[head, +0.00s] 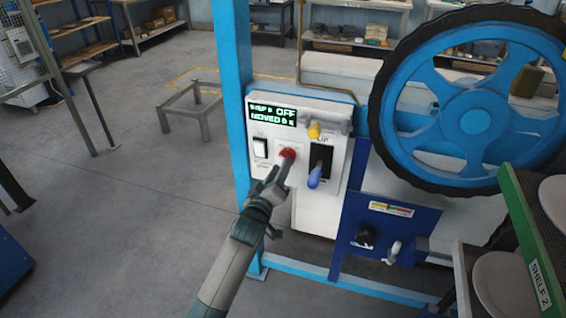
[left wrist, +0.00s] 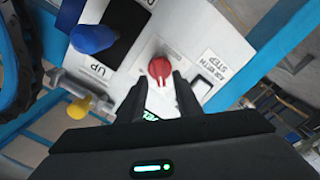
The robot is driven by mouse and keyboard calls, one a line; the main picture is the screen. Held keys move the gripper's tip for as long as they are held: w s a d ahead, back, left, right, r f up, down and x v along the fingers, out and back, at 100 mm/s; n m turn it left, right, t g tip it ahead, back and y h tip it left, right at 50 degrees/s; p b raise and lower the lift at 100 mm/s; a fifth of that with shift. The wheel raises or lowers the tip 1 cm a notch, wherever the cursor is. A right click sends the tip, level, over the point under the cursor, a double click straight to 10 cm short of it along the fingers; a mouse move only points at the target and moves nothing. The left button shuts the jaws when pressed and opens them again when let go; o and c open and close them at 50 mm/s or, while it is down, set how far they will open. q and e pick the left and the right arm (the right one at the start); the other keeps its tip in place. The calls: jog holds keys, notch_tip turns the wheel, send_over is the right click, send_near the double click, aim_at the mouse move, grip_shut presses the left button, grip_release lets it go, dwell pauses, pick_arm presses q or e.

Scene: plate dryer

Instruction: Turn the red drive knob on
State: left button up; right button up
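The red drive knob (head: 287,153) is on the front of a white control box (head: 310,205), below a display (head: 272,114) with green text that includes "OFF". My left gripper (head: 277,176) reaches up to the knob from below left. In the left wrist view the red knob (left wrist: 160,68) shows just beyond and between the two fingertips (left wrist: 160,82). The fingers are apart with a gap between them. I cannot tell whether they touch the knob. My right gripper is not in view.
A white rocker switch (head: 260,147) is left of the knob. A blue lever (head: 315,175) and a yellow-tipped lever (head: 314,131) stick out close to its right. A blue post (head: 233,90) stands left of the box, a large wheel (head: 475,120) to the right.

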pick_arm(q)
jog(key=shift+x, duration=1.45)
grip_shut()
